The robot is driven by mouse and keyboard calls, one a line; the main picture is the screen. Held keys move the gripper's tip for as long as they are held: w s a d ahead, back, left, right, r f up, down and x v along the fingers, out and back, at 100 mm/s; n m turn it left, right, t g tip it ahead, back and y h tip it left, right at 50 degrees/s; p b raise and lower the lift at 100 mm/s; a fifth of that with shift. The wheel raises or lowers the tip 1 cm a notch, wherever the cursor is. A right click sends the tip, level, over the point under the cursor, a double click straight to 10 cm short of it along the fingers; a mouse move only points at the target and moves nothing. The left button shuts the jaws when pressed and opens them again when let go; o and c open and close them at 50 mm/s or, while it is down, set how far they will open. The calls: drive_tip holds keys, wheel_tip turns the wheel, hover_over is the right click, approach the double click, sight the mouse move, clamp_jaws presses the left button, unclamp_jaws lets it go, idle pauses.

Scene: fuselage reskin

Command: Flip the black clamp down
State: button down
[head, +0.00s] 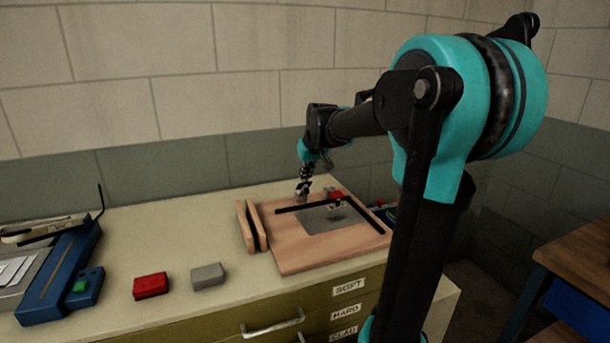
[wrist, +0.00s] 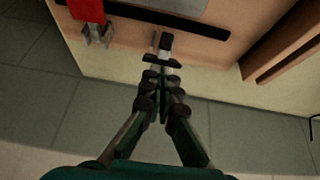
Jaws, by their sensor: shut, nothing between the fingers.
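A wooden board (head: 290,258) on the bench top carries a grey sheet (head: 318,220) and black bars (head: 305,204). My gripper (head: 303,193) is shut and empty, low over the board's back edge. In the wrist view my gripper (wrist: 162,64) has its fingertips close to a small black-tipped metal piece (wrist: 165,41), which looks like the black clamp. I cannot tell whether they touch. This clamp is at the board's edge beside a black bar (wrist: 170,20); in the head view my gripper hides it. Its handle angle is unclear.
A red clamp (wrist: 87,10) is on the same board edge, left of my gripper in the wrist view. A wooden block pair (head: 250,225) stands at the board's left. A red block (head: 151,286) and a grey block (head: 207,276) lie on the bench front. The wall is close behind.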

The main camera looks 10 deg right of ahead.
sight(308, 193)
drive_tip(key=shift+s+f, duration=0.1)
drive_tip(key=shift+s, duration=0.1)
drive_tip(key=shift+s+d+f+t, duration=0.2)
drive_tip(key=shift+s+f+t, duration=0.3)
drive_tip(key=shift+s+t, duration=0.4)
drive_tip(key=t, duration=0.1)
drive_tip(key=s+f+t, duration=0.1)
drive_tip(key=shift+s+d+f+t+y, duration=0.15)
drive_tip(key=shift+s+f+t+y, duration=0.15)
drive_tip(key=shift+t+y, duration=0.1)
drive_tip(key=shift+s+d+f+t, duration=0.1)
drive_tip(key=shift+s+f+t, duration=0.15)
drive_tip(key=shift+f+t, duration=0.25)
drive_tip(key=shift+s+d+f+t, duration=0.1)
drive_tip(key=shift+s+f+t, duration=0.15)
drive_tip(key=shift+t, duration=0.35)
drive_tip(key=shift+s+f, duration=0.25)
drive_tip(key=shift+f, duration=0.45)
drive_tip(key=shift+s+f, duration=0.25)
drive_tip(key=shift+f, duration=0.45)
